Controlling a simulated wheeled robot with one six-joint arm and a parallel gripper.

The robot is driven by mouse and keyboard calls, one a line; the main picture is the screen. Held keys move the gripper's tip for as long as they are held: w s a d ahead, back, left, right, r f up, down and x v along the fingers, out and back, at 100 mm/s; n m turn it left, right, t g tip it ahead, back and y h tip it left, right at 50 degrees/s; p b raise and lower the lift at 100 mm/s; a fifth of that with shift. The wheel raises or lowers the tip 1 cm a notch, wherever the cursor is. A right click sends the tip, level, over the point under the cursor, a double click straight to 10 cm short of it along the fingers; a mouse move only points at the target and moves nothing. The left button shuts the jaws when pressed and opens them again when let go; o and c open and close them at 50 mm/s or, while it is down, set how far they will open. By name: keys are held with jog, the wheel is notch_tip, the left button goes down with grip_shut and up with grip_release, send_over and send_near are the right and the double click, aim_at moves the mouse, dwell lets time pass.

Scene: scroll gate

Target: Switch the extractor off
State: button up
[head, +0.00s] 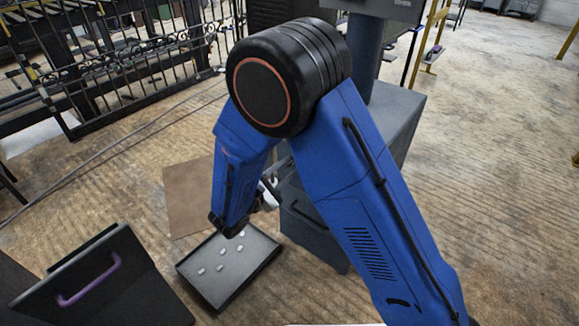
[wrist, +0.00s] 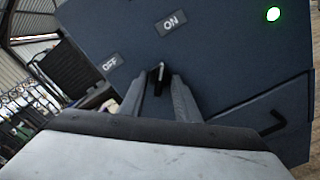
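The extractor's dark blue-grey panel (wrist: 225,60) fills much of the wrist view. It carries an OFF label (wrist: 110,62) at left, an ON label (wrist: 171,23) above, and a lit green lamp (wrist: 273,14) at upper right. A small black switch lever (wrist: 158,70) shows below the ON label, between the fingertips of my gripper (wrist: 160,84). The fingers are apart with the lever in the gap; contact cannot be told. The lever's base is partly hidden. In the head view, the grey extractor cabinet (head: 398,118) stands behind my blue arm, which hides most of its front.
A black tray (head: 245,288) with several small white pieces lies on the floor below. A dark bin with a purple handle (head: 90,280) stands at lower left. A black drawer handle (wrist: 287,124) sticks out on the panel. Floor at right (head: 500,160) is clear.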

jog(key=shift+w+d, duration=0.35)
jog(key=shift+w, duration=0.15)
grip_shut()
